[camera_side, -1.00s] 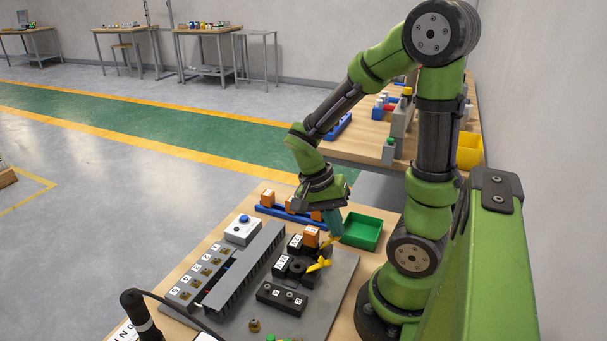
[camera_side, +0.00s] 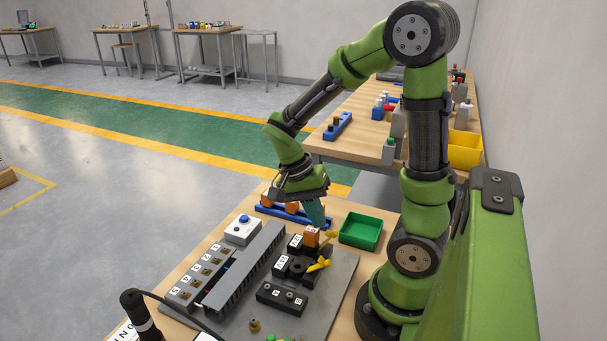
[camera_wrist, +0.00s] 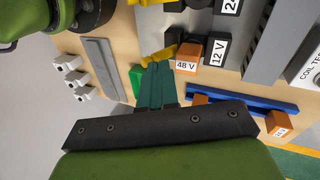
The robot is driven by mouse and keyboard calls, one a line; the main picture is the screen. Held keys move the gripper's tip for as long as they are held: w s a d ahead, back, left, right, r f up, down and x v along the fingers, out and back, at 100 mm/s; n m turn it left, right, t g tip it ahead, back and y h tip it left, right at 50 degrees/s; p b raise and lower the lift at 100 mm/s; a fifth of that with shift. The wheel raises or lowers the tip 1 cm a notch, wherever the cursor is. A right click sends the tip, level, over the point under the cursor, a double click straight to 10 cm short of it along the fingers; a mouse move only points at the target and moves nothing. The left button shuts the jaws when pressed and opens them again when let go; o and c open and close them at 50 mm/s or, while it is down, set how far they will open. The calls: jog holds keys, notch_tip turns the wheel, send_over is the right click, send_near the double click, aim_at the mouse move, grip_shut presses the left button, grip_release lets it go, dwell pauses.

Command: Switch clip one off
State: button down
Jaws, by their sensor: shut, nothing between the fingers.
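Two yellow clip-like levers show on the grey board (camera_side: 335,290) in the side view: one (camera_side: 330,238) beside an orange-topped block (camera_side: 311,237), the other (camera_side: 318,265) nearer the camera. I cannot read which is clip one. In the wrist view, a yellow piece (camera_wrist: 157,57) lies just beyond my fingertips, next to the orange block marked 48 V (camera_wrist: 187,57). My gripper (camera_side: 320,224) points down with its teal fingers together and empty, close behind the orange block and the farther lever. The fingers also show in the wrist view (camera_wrist: 158,68). Whether they touch anything is unclear.
A blue rail (camera_side: 264,211) with orange blocks lies behind the board, under my gripper. A green bin (camera_side: 361,231) stands to the right. A grey slotted duct (camera_side: 245,268) and a white box with a blue button (camera_side: 242,229) are to the left.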

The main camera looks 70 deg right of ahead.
notch_tip(320, 180, up, 10)
jog(key=s, duration=0.2)
jog(key=shift+a, duration=0.35)
